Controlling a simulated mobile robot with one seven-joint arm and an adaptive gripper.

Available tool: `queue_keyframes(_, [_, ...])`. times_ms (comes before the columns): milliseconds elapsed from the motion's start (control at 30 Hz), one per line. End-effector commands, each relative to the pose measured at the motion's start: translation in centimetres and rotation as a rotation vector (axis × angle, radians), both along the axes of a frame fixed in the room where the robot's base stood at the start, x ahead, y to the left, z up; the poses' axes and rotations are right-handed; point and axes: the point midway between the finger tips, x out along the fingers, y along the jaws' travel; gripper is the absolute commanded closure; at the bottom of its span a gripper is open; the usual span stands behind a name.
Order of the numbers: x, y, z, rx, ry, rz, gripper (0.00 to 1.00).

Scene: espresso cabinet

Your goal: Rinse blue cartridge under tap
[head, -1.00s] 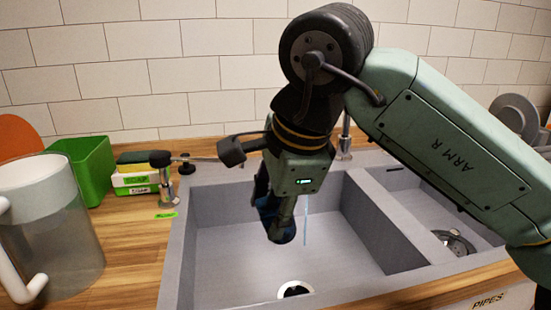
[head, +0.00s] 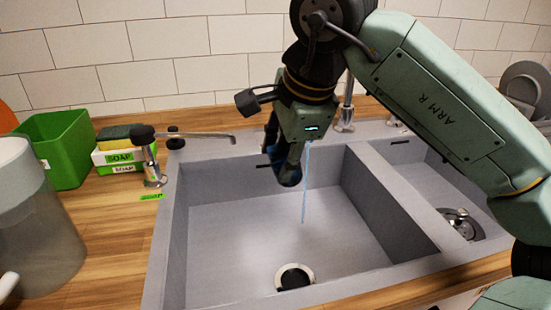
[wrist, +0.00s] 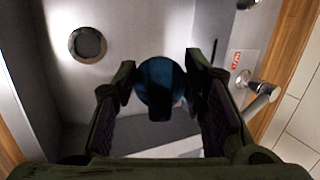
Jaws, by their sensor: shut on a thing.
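My gripper (head: 288,178) points down over the large left sink basin (head: 240,225). It is shut on the blue cartridge (head: 291,175), which is mostly hidden by the fingers in the head view. In the wrist view the cartridge (wrist: 160,88) shows as a dark blue round end between the two fingertips (wrist: 160,72). A thin light-blue water stream (head: 304,190) falls just right of the fingers in the head view; I cannot tell whether it touches the cartridge. A metal tap (head: 347,112) stands behind my gripper, its spout hidden.
A second tap (head: 190,136) with a black knob stands at the sink's left rear. A drain (head: 295,277) lies in the basin floor. Soap boxes (head: 118,158), a green bin (head: 60,148) and a pitcher (head: 35,225) stand left. A smaller basin (head: 420,185) is right.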

Motion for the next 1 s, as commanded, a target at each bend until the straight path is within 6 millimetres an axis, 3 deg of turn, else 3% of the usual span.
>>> queue_keyframes(700, [6.7,-2.0,-1.3,0.002,0.002,0.000,0.91])
queue_keyframes(1000, [8.3,-2.5,-1.7,0.000,0.001,0.000,0.91])
